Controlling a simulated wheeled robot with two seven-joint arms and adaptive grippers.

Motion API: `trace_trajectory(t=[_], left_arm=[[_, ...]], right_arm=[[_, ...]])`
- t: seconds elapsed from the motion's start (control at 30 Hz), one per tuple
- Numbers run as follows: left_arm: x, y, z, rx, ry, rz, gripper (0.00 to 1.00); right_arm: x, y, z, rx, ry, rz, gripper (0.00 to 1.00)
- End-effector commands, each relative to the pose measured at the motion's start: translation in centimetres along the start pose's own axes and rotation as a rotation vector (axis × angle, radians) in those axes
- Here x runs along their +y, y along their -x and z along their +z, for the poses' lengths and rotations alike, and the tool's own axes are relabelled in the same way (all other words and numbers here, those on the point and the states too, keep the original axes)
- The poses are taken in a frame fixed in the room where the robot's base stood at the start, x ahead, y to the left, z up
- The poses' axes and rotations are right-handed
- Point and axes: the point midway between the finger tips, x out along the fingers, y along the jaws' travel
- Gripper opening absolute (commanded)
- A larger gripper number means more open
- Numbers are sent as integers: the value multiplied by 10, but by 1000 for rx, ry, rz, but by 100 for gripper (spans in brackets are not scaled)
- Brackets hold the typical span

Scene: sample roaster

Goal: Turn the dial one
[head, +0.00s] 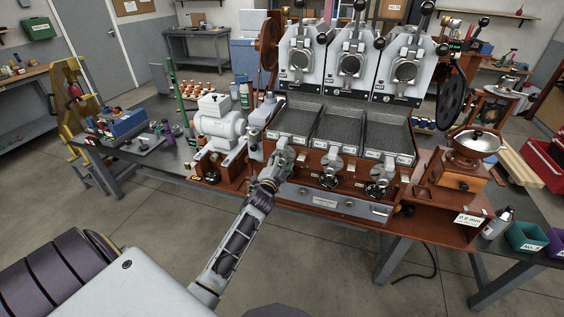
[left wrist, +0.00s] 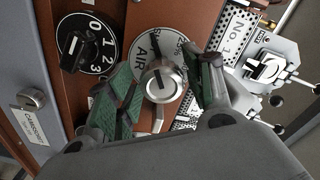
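In the left wrist view a round silver knob (left wrist: 160,82) sits on a pale dial plate (left wrist: 146,40) marked AIR. Beside it is a black dial (left wrist: 73,43) with white numbers 0 to 3 and a black pointer knob. My left gripper (head: 277,166) is at the leftmost station of the roaster front and partly hides its controls. In the left wrist view its green-padded fingers stand open on either side of the silver knob, with small gaps seen. Matching black dials show at the middle station (head: 327,182) and the right station (head: 377,188). My right gripper is not in view.
Three cooling trays (head: 339,131) lie above the dials. A white motor-like machine (head: 219,125) stands left of the roaster. A wooden grinder with a metal bowl (head: 474,146) stands at the right. A steel drawer front (head: 327,201) runs below the dials. The floor in front is clear.

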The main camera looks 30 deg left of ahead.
Motion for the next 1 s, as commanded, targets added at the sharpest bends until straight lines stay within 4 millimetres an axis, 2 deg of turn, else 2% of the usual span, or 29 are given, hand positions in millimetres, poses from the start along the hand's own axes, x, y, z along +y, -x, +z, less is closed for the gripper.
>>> trace_trajectory(t=[0.2, 0.57, 1.0], left_arm=[[-2, 0, 0, 1, -1, -2, 56], [-1, 6, 0, 1, -1, -3, 56], [-1, 42, 0, 1, -1, -2, 56]], right_arm=[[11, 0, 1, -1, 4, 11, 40], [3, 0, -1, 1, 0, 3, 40], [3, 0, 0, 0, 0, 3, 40]])
